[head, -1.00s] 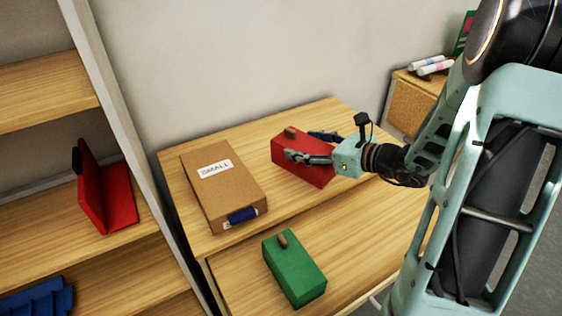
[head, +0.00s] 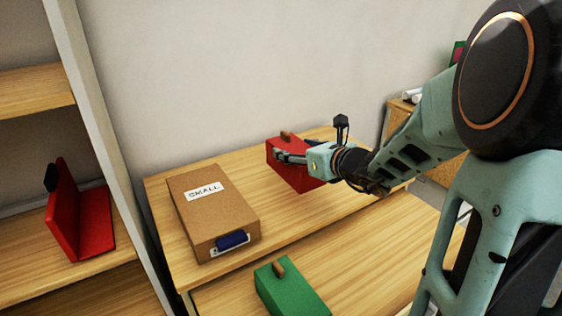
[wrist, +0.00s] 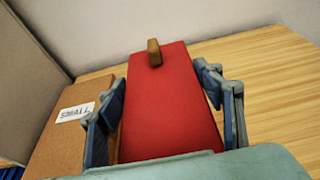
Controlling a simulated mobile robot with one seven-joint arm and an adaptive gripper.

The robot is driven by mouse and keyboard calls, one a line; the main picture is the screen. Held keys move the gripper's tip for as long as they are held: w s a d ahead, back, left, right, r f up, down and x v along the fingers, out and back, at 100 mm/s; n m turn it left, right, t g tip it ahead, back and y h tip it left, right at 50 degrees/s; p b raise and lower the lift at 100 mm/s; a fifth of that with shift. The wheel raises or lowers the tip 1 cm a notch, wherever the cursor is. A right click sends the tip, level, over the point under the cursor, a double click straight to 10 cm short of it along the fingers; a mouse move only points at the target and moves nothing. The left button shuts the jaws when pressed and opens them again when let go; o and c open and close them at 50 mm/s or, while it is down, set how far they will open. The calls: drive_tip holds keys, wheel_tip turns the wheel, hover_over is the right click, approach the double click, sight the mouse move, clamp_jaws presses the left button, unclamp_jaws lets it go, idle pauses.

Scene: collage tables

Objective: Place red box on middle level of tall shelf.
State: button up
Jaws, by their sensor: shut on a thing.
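The red box (head: 290,172) with a small wooden knob is at the back of the wooden table, and my gripper (head: 291,158) is shut on it. In the wrist view the red box (wrist: 170,100) lies between the two fingers (wrist: 165,105), one on each long side. I cannot tell whether its underside touches the tabletop. The tall shelf (head: 84,130) stands at the left, its white upright nearest the table. One of its boards (head: 20,262) carries a red bookend-like holder (head: 82,225); a higher board (head: 35,90) looks empty.
A brown box labelled SMALL (head: 215,215) lies on the table (head: 300,225) between the red box and the shelf. A green box (head: 290,290) sits on the lower front surface. A wall is close behind. Another wooden unit (head: 400,108) stands at the back right.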

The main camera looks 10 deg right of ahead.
drive_tip(key=w+f, duration=0.3)
drive_tip(key=w+f+b, duration=0.1)
drive_tip(key=w+f, duration=0.2)
drive_tip(key=w, duration=0.1)
drive_tip(key=shift+d+f, duration=0.1)
drive_tip(key=shift+d, duration=0.05)
drive_tip(key=shift+w+f, duration=0.45)
drive_tip(key=shift+f, duration=0.1)
drive_tip(key=shift+f+b, duration=0.5)
drive_tip(key=shift+f, duration=0.95)
drive_tip(key=shift+f, duration=0.1)
drive_tip(key=shift+f, duration=0.15)
drive_tip(key=o, duration=1.6)
